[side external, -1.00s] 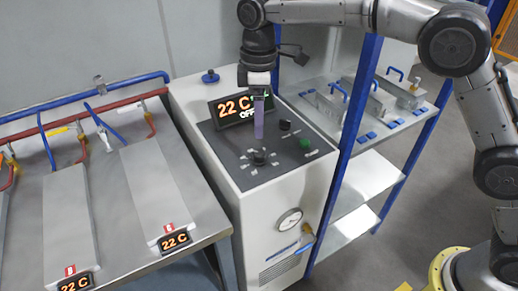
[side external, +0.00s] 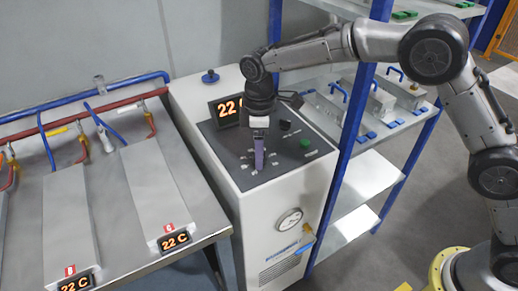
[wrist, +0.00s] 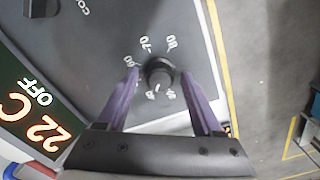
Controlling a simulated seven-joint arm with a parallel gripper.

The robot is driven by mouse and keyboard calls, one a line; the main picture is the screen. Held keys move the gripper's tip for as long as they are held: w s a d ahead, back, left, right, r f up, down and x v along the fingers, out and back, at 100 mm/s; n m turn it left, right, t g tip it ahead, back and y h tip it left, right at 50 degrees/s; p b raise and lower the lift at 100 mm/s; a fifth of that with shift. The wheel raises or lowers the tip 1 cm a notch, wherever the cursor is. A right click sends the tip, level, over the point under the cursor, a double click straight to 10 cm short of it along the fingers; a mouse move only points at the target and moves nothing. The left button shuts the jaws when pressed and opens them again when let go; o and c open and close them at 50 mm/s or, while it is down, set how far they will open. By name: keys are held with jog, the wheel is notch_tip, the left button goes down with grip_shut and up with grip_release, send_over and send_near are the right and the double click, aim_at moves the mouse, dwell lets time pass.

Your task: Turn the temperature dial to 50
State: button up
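The temperature dial is a round black knob (wrist: 158,72) on the dark control panel (side external: 222,150). White numbers ring it; 60, 70 and 80 can be read in the wrist view, while the lower marks are unclear. My gripper (wrist: 160,76) is open, its two purple fingers on either side of the dial with a visible gap to it. In the side view my gripper (side external: 259,166) points down over the dial and hides it. The panel display (side external: 228,110) shows 22 C; the wrist view also shows OFF on the display (wrist: 30,110).
A second black knob (side external: 285,125) and a green button (side external: 305,143) sit on the panel to the right. A blue shelf post (side external: 353,115) stands close right of the cabinet. A blue valve knob (side external: 210,76) is behind the display. Metal plates (side external: 155,195) lie on the left table.

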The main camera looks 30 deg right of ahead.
grip_shut()
jog(key=shift+m, duration=0.3)
jog(key=m, duration=0.4)
jog(key=shift+r+m, duration=0.1)
jog(key=shift+m, duration=2)
jog(key=shift+o, duration=0.7)
grip_release()
